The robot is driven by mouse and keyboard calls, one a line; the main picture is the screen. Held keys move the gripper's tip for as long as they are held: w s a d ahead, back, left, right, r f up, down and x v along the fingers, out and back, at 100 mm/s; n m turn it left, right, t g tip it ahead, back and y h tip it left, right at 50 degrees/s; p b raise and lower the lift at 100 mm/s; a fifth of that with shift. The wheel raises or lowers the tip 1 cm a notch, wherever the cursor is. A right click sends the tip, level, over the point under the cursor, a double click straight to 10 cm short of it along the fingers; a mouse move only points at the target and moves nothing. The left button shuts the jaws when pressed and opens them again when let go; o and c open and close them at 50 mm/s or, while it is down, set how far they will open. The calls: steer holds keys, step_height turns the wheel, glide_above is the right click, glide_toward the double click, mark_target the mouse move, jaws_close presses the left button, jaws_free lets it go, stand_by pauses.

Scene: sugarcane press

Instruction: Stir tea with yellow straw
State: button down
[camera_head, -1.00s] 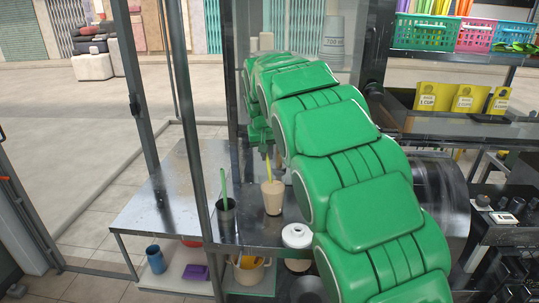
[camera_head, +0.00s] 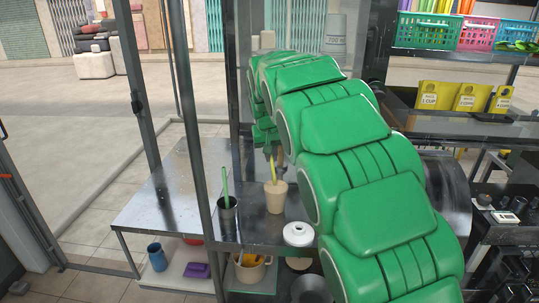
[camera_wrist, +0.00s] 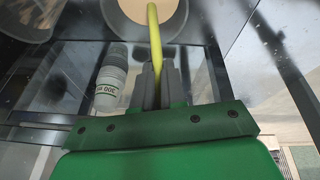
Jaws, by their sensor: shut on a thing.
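The tan cup of tea (camera_head: 275,198) stands upright on the metal table. The yellow straw (camera_head: 273,169) leans in it, its upper end near my gripper (camera_head: 269,151). In the wrist view my gripper (camera_wrist: 160,84) is shut on the yellow straw (camera_wrist: 155,40), which curves up to the cup (camera_wrist: 182,18). The cup's tea-coloured inside shows at the top edge of that view. The straw's lower end is hidden in the cup. My green arm covers the area right of the cup.
A dark metal cup (camera_head: 228,216) with a green straw (camera_head: 224,182) stands left of the tea cup. A white-lidded container (camera_head: 298,234) is at the front right. A post stands in front of the table (camera_head: 160,205), whose left part is clear.

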steer(key=shift+a, duration=0.4)
steer(key=shift+r, duration=0.1)
steer(key=w+a+r, duration=0.2)
steer(key=w+r, duration=0.1)
steer(key=r, duration=0.9)
steer(key=shift+w+r, duration=0.2)
steer(key=shift+r, duration=0.1)
stand_by(0.9)
stand_by(1.3)
